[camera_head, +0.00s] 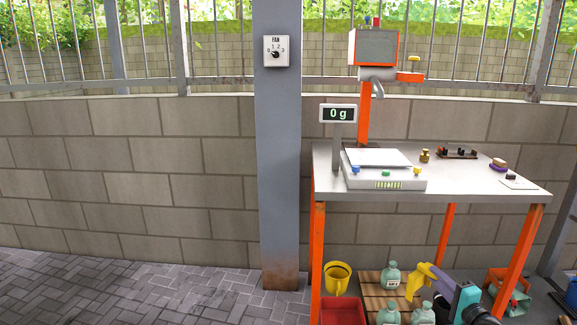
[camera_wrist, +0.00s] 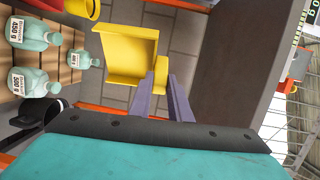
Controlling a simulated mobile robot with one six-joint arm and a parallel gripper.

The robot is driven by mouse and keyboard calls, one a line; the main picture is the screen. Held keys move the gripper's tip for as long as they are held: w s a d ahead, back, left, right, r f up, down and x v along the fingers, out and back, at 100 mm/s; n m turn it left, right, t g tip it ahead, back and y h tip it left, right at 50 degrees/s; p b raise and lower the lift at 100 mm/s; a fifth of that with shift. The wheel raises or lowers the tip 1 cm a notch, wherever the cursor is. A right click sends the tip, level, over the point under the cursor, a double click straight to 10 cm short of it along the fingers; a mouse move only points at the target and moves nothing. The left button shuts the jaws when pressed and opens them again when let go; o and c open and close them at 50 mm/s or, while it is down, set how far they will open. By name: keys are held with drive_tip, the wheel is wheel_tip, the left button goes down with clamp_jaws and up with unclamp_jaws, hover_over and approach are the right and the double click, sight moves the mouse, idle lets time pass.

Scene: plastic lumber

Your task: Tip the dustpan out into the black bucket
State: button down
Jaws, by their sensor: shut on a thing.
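In the head view my gripper and arm cover part of that area.
The table (camera_head: 460,190) above carries a scale (camera_head: 385,178). Orange legs (camera_head: 518,250) flank the space.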

drive_tip(key=s+a+r+n+g+y+p, duration=0.1)
drive_tip(key=a+r+n+g+y+p, duration=0.2)
drive_tip(key=a+r+p, duration=0.9)
drive_tip(key=s+a+r+n+g+y+p, duration=0.1)
drive_tip(key=a+r+n+g+y+p, duration=0.3)
drive_tip(key=a+r+y+p, duration=0.4)
drive_tip(key=shift+s+a+r+n+p, duration=0.1)
drive_tip(key=shift+a+r+n+p, duration=0.35)
drive_tip(key=shift+a+r+p, duration=1.65)
drive_tip(key=shift+s+a+r+n+p, duration=0.1)
drive_tip(key=shift+a+r+n+p, duration=0.45)
drive_tip(key=shift+a, duration=3)
drive_tip(key=shift+d+r, duration=0.1)
drive_tip(key=shift+d, duration=0.6)
